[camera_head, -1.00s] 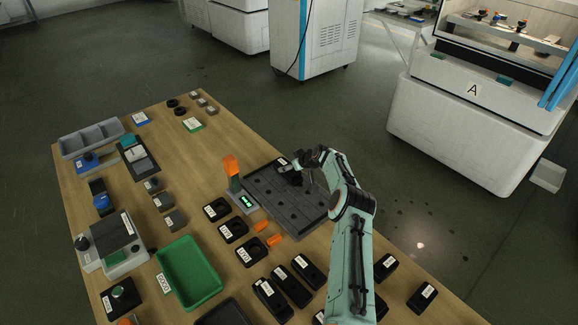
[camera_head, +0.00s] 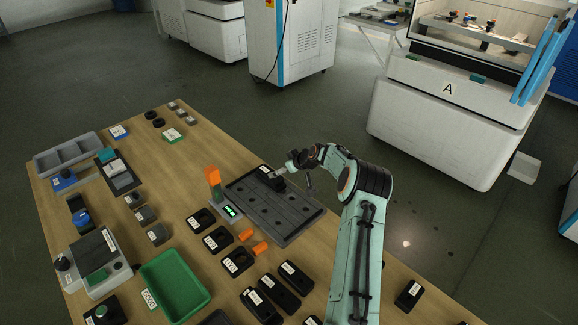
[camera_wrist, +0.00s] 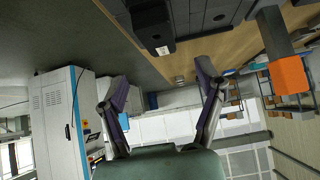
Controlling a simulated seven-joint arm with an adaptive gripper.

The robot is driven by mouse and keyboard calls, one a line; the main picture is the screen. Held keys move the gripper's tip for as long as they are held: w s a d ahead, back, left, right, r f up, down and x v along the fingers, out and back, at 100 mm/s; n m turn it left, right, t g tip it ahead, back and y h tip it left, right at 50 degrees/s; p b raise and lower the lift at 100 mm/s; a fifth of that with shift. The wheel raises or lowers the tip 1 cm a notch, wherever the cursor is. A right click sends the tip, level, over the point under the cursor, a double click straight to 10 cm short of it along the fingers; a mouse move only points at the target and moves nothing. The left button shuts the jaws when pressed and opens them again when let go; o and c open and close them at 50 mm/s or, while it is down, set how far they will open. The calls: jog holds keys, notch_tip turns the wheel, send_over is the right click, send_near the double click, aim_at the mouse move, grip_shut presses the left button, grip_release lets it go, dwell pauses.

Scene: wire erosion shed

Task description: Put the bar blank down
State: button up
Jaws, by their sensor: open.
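My gripper (camera_head: 287,167) is open, at the back corner of the dark grey tray (camera_head: 290,222) with round recesses. A small black block with a white label (camera_head: 274,181) sits at that corner of the tray, just beside the fingers. The wrist view shows the two fingers spread with nothing between them (camera_wrist: 162,88). There the black block (camera_wrist: 151,22) stands beyond the fingertips, apart from them. I cannot tell the bar blank apart from this dark block, and I see none in the fingers.
An orange-topped post (camera_head: 213,177) stands at the tray's left edge. Several labelled black holders (camera_head: 220,240) and a green bin (camera_head: 174,283) lie in front and left. A machine marked A (camera_head: 445,115) stands across the floor.

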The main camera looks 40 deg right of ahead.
jog(key=v, duration=0.5)
jog(key=a+r+n+g+y, duration=0.15)
jog(key=a+r, duration=0.25)
jog(key=a, duration=0.4)
jog(key=a+r+g, duration=0.2)
jog(key=a+r, duration=0.1)
jog(key=a, duration=0.6)
jog(key=s+a+r+g, duration=0.2)
jog(key=s+a+r, duration=0.3)
jog(key=s+a, duration=0.45)
jog(key=s+a+g, duration=0.2)
jog(key=s+a, duration=0.4)
jog(key=s, duration=0.5)
jog(key=s+a+g, duration=0.1)
jog(key=s+a, duration=0.5)
jog(key=s, duration=0.5)
jog(key=shift+r+g+h, duration=0.25)
jog(key=shift+g+h, duration=0.1)
jog(key=shift+s, duration=0.1)
